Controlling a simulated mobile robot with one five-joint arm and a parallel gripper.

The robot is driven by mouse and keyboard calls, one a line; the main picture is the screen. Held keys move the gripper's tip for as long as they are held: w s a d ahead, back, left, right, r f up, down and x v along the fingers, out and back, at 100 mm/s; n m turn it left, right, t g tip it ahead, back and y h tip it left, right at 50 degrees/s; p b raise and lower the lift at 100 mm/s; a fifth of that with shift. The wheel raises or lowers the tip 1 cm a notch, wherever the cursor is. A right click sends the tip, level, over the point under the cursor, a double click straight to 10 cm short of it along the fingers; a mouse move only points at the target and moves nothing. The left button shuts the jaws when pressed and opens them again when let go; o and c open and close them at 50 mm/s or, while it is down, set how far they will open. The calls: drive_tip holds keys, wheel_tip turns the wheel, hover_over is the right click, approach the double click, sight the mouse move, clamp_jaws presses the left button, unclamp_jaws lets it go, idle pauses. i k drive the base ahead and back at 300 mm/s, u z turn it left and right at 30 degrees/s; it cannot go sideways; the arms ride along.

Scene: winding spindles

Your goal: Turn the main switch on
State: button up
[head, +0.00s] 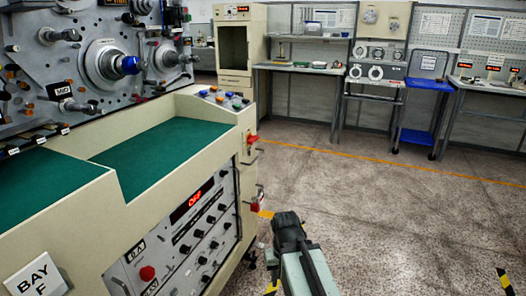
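The cream winding machine stands at the left. Its front panel (178,238) has rows of dark knobs and a small display (194,198) with red glowing characters that look like "OFF". Red parts (252,139) and (255,207) stick out from the machine's right end, one high and one low. A red round button (147,272) is on the lower front panel. I cannot tell which of these is the main switch. My gripper (289,222) is at the bottom centre, just right of the machine's end and apart from it. Its fingers cannot be made out.
Green work surfaces (150,150) and a sloped panel of coloured buttons (224,97) top the machine. Benches (300,68) and a blue cart (425,100) line the back wall. The speckled floor (400,210) at right is clear.

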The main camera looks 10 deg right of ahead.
sight(251, 140)
drive_tip(key=z, duration=0.15)
drive_tip(key=k, duration=0.1)
drive_tip(key=z, duration=2.15)
drive_tip(key=i, duration=1.3)
drive_tip(key=u, duration=3.75)
drive_tip(key=i, duration=1.05)
